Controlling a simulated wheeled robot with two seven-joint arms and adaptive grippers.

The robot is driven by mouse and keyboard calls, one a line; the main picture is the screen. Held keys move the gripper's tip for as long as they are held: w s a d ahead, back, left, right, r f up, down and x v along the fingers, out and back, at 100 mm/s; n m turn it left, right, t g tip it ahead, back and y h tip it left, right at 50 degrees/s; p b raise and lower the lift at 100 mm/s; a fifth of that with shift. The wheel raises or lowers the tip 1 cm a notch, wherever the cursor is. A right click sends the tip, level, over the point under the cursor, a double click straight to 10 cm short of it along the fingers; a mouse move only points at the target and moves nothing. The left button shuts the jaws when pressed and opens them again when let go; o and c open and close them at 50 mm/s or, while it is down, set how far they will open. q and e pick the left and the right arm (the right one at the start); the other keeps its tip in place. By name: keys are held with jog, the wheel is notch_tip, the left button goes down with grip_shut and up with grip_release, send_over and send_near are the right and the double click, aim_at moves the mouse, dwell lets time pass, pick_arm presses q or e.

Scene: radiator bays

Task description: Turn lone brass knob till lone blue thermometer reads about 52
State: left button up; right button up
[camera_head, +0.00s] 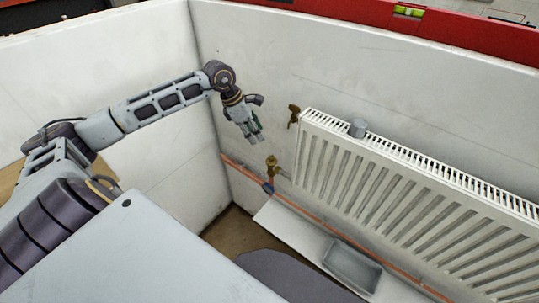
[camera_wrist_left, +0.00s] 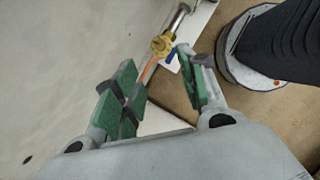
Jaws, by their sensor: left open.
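A brass valve fitting with a knob-like top (camera_head: 272,163) stands at the lower left corner of the radiator. It also shows beyond my fingers in the left wrist view (camera_wrist_left: 162,45). A small blue piece (camera_head: 267,187) sits on the copper pipe just below it; it also shows in the left wrist view (camera_wrist_left: 171,56). I cannot tell whether it is the thermometer, and no reading is legible. My left gripper (camera_head: 254,136) is open and empty, above the brass fitting and apart from it. Its green finger pads (camera_wrist_left: 158,85) are spread. My right gripper is not in view.
The white radiator (camera_head: 400,185) fills the right, with another brass fitting (camera_head: 293,114) at its upper left corner and a grey cylinder (camera_head: 357,127) on top. A copper pipe (camera_head: 315,218) runs low. A grey tray (camera_head: 352,266) lies below. White walls meet left of the gripper.

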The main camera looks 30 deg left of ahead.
aim_at(271, 157)
pick_arm(q)
jog(key=p+x, duration=0.1)
jog(key=x, duration=0.8)
jog(key=shift+d+f, duration=0.15)
jog(key=shift+f, duration=0.2)
jog(key=shift+p+x, duration=0.4)
jog(key=shift+x, duration=1.4)
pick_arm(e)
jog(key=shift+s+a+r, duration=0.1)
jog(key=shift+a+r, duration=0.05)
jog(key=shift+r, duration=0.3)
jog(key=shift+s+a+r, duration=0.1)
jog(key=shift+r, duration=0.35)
pick_arm(q)
grip_shut()
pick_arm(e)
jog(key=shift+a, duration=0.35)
